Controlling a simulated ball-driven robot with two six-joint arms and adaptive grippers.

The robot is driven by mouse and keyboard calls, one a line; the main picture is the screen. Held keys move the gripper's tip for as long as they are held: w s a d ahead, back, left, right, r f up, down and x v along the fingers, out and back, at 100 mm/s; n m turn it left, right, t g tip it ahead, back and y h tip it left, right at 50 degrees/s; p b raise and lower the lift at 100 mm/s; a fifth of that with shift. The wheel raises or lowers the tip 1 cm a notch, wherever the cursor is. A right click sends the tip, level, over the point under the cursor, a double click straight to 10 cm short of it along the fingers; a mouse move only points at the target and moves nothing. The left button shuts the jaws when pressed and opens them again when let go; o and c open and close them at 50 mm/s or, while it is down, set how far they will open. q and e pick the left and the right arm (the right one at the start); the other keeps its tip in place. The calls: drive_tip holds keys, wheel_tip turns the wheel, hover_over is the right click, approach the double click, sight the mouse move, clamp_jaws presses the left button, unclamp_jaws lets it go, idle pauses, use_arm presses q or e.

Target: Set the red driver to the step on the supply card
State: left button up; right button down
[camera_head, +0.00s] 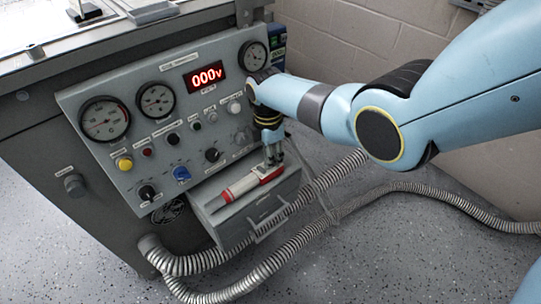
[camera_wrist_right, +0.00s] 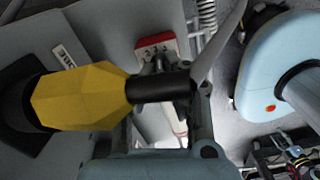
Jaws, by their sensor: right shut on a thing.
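The red driver (camera_head: 240,187) is a long white tool with red parts, lying on top of a grey box below the panel. My right gripper (camera_head: 272,157) points down at its red end, shut. In the right wrist view, my right gripper (camera_wrist_right: 162,64) has its fingertips by a red block with a white marked face (camera_wrist_right: 157,44). A white body shows between the fingers. A yellow faceted piece (camera_wrist_right: 78,95) with a black shaft crosses that view and hides part of the grip; I cannot tell what it belongs to. No supply card is clearly recognisable. My left gripper is out of sight.
The grey control panel (camera_head: 120,160) carries gauges, knobs and a red display (camera_head: 207,77) reading 000v. The grey box (camera_head: 278,193) has a front handle. Ribbed grey hoses (camera_head: 300,240) run across the floor. A brick wall stands behind; the floor at front right is open.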

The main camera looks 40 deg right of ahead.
drive_tip(key=c, duration=1.4)
unclamp_jaws()
drive_tip(key=shift+c, duration=0.2)
drive_tip(key=shift+r, duration=0.1)
wheel_tip(320, 180, up, 12)
drive_tip(key=shift+w, duration=0.25)
drive_tip(key=shift+a, duration=0.1)
